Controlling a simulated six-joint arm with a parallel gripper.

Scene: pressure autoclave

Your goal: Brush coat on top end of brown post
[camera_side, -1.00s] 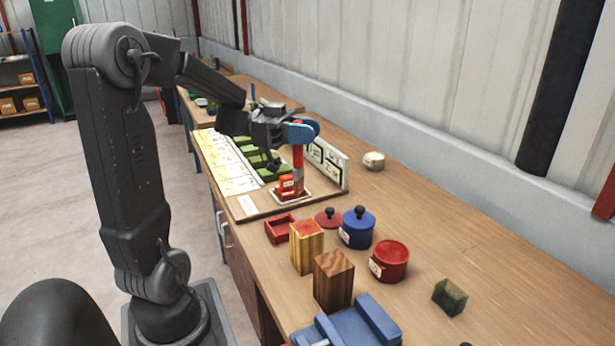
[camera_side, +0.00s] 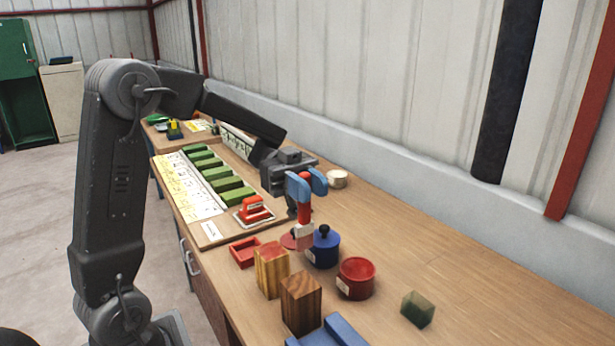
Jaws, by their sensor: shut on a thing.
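The brown post (camera_side: 301,305) is a dark wooden block standing upright on the bench at the lower middle. Its top end looks bare wood. A lighter striped post (camera_side: 271,275) with a reddish top stands just behind it. My gripper (camera_side: 305,184) has blue fingertips and is shut on a red-handled brush (camera_side: 304,211). The red pot (camera_side: 356,280) is open. My gripper is behind and above both posts.
A red tray (camera_side: 243,254) lies left of the lids. A red holder (camera_side: 254,211) sits on a board with several green blocks. A blue fixture (camera_side: 335,333) is at the front, a dark green block (camera_side: 418,309) at the right.

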